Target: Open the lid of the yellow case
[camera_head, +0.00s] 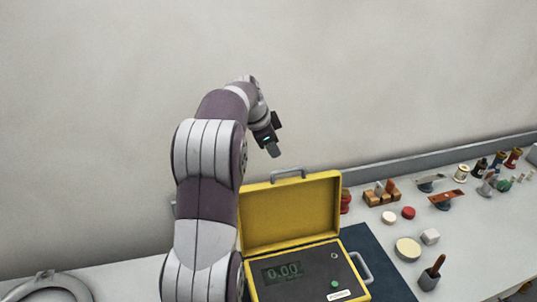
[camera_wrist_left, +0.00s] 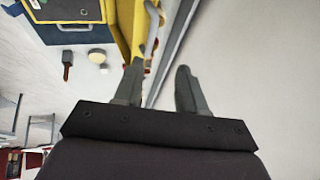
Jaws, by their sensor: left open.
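The yellow case (camera_head: 300,291) stands on the bench with its lid (camera_head: 290,212) raised, leaning back a little from upright. Its dark panel with a 0.00 display and a green button is exposed. A grey handle (camera_head: 288,173) sits on the lid's top edge. My left gripper (camera_head: 273,150) is above the lid's top edge, apart from it, pointing down. In the left wrist view, the gripper (camera_wrist_left: 158,80) has its two fingers spread with nothing between them. The yellow lid (camera_wrist_left: 128,22) and its handle (camera_wrist_left: 152,28) show beyond the left finger. My right gripper is not in view.
A dark blue mat (camera_head: 385,265) lies under the case. To the right are a wooden block holder (camera_head: 381,197), a red lid (camera_head: 408,213), a cream disc (camera_head: 407,249), a white cube (camera_head: 430,237) and a brush (camera_head: 432,274). The wall stands behind the bench.

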